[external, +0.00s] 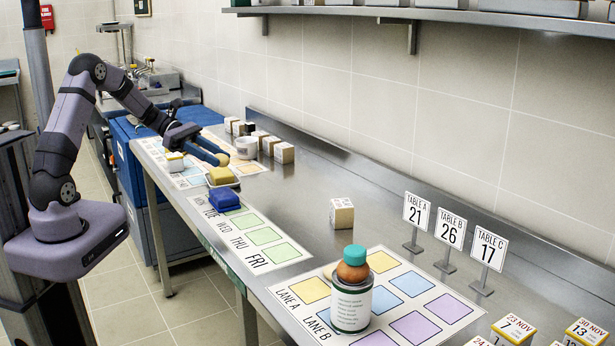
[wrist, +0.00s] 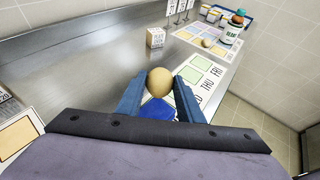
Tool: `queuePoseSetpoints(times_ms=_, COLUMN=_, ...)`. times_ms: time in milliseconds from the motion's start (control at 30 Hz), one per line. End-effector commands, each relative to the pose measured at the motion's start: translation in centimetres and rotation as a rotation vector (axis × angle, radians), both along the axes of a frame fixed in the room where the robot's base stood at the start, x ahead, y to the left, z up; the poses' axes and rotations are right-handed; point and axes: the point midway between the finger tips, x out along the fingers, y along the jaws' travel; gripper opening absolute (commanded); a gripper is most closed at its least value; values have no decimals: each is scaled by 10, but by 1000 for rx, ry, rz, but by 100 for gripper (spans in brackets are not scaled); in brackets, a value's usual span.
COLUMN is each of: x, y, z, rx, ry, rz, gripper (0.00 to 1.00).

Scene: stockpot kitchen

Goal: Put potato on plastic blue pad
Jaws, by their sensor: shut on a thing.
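My gripper (wrist: 160,90) is shut on a tan, rounded potato (wrist: 159,82), which sits between its two blue fingertips in the wrist view. The blue pad (external: 224,198) lies on the weekday mat in the external view. In the wrist view the blue pad (wrist: 158,109) shows just below the potato, partly hidden by it and the fingers. I cannot tell whether they touch.
Bare counter lies beside the weekday mat.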

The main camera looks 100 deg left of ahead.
Motion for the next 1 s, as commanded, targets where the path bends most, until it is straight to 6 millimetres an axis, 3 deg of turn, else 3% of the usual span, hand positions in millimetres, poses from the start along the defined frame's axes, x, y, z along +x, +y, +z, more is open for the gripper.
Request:
queuePoseSetpoints(times_ms=300, x=0, y=0, z=-43, rx=-3, ry=0, rz=1, gripper=11)
queuePoseSetpoints(times_ms=567, x=0, y=0, z=-50, rx=-2, ry=-1, rz=2, gripper=11)
queuePoseSetpoints(times_ms=833, x=0, y=0, z=-79, rx=-3, ry=0, rz=2, gripper=11)
queuePoseSetpoints(times_ms=1000, x=0, y=0, z=-84, rx=1, ry=-1, rz=2, gripper=11)
